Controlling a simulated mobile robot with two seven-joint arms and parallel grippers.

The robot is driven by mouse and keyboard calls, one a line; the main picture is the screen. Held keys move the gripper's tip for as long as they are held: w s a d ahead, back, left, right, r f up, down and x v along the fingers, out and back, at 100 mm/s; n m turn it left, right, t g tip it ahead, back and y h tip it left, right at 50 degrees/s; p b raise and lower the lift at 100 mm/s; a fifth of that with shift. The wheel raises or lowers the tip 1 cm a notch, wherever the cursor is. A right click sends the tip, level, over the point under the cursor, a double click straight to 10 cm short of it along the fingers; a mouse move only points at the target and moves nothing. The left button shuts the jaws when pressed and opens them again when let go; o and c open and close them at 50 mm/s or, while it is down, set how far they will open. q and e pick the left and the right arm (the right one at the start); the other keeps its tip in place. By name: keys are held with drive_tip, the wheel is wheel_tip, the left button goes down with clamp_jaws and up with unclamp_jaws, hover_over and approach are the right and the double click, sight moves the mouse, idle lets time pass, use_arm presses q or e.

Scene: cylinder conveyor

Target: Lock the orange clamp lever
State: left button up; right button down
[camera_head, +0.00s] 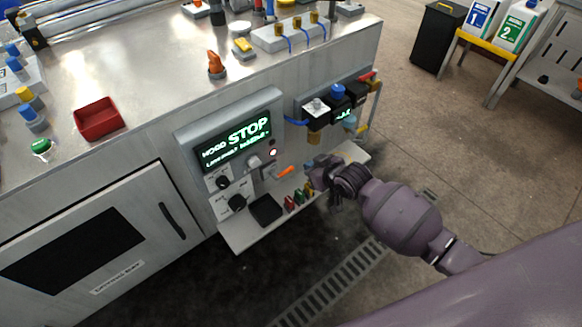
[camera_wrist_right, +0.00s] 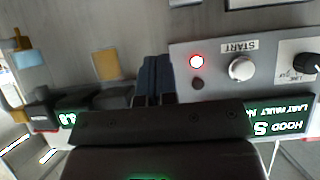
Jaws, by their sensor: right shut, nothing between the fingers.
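An orange lever (camera_head: 216,64) stands up from a dark base on the bench top, near its front edge. A second orange piece (camera_head: 286,171) sticks out at a slant from the front, right below the STOP display; I cannot tell which is the clamp lever. My right gripper (camera_head: 313,172) is low in front of the bench, just right of this second piece and apart from the bench-top lever. Its fingers (camera_wrist_right: 153,78) are shut and empty in the right wrist view, beside the panel with the red light. Neither orange lever shows clearly there. My left gripper is out of view.
The STOP display (camera_head: 236,139) is on the bench front, with knobs and a START button (camera_wrist_right: 242,68) on its panel. A narrow shelf (camera_head: 236,238) below carries small coloured items. A red tray (camera_head: 98,118) sits on the bench.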

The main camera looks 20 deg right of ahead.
sight(290, 169)
drive_tip(key=b+x, duration=0.1)
drive_tip(key=x, duration=0.3)
drive_tip(key=s+f+b+x, duration=0.1)
drive_tip(key=b+x, duration=0.1)
drive_tip(key=x, duration=0.2)
drive_tip(key=f+b+x, duration=0.1)
drive_tip(key=x, duration=0.3)
drive_tip(key=shift+s+d+f+b, duration=0.1)
drive_tip(key=shift+d+b, duration=0.1)
drive_tip(key=shift+b, duration=0.1)
drive_tip(key=shift+w+f, duration=0.2)
drive_tip(key=shift+f, duration=0.15)
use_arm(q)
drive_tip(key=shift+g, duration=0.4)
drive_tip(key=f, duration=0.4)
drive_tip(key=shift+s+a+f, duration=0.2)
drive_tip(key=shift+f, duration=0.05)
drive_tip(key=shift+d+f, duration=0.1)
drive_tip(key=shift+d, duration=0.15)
use_arm(e)
drive_tip(key=shift+a, duration=0.1)
